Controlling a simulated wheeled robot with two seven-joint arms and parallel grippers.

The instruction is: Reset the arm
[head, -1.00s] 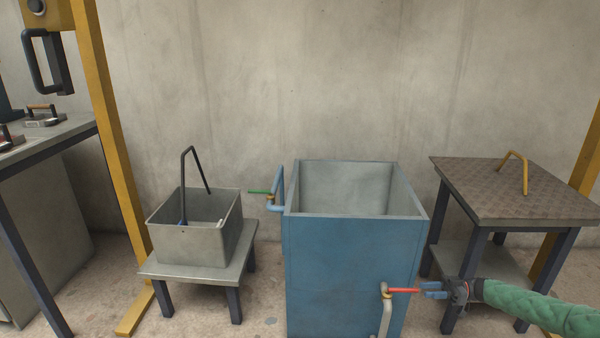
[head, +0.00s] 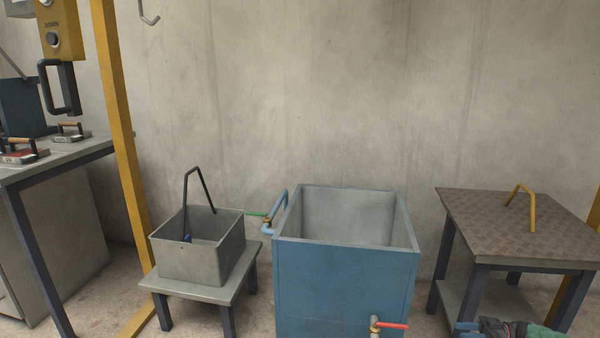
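My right gripper (head: 467,327) shows at the bottom edge of the head view, in front of the checker-plate table at the right. It is apart from the red-handled valve (head: 390,326) on the front of the blue tank (head: 345,281). Its green-sleeved arm is mostly cut off by the frame. Its fingers are small and partly cut off, so I cannot tell whether they are open or shut. My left gripper is not in view.
A grey bin (head: 195,262) with a dark handle stands on a low stand (head: 210,292) left of the tank. A green-handled valve (head: 257,214) sits at the tank's left side. A checker-plate table (head: 480,225) with a yellow handle (head: 532,212) stands right. A yellow post (head: 122,130) rises at left.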

